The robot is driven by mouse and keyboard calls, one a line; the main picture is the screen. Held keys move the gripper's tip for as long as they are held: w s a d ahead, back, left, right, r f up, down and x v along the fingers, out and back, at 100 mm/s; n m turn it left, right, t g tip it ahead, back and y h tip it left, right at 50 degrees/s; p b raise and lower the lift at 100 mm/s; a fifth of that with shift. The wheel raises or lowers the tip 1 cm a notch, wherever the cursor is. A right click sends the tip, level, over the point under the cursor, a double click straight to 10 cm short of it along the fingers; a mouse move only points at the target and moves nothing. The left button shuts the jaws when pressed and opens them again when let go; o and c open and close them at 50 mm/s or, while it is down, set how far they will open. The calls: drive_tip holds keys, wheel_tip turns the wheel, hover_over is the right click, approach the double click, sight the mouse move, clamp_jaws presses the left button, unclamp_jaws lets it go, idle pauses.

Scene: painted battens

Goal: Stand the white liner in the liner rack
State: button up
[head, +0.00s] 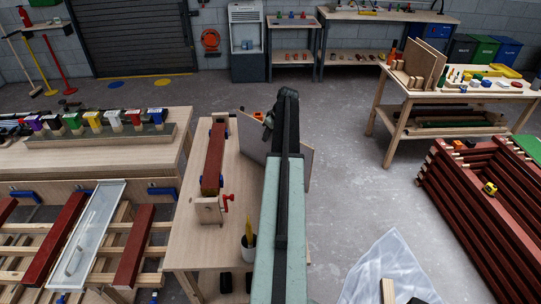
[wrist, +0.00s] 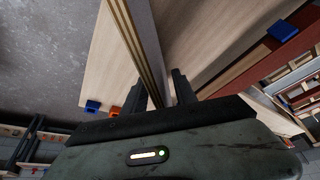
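A pale flat panel, which I take to be the white liner (head: 254,144), shows tilted behind my arm in the head view. My arm hides its middle. In the wrist view its striped edge (wrist: 134,48) and a greyish face run down between my fingers. My gripper (wrist: 167,92) appears shut on this panel, one finger on each side; the contact itself is partly hidden. In the head view my gripper (head: 287,98) points away over the narrow bench. On the right table, tan boards (head: 427,64) stand upright in what looks like the liner rack; its slots are too small to make out.
The narrow bench (head: 190,245) bears a red batten (head: 213,160) and a cup (head: 248,252). Left are a bench with coloured pieces (head: 92,121) and battens on trestles. A red batten stack (head: 478,215) stands right. Grey floor (head: 345,150) lies clear before the right table (head: 470,97).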

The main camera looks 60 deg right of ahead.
drive_tip(key=shift+r, duration=0.1)
clamp_jaws()
idle(1.2)
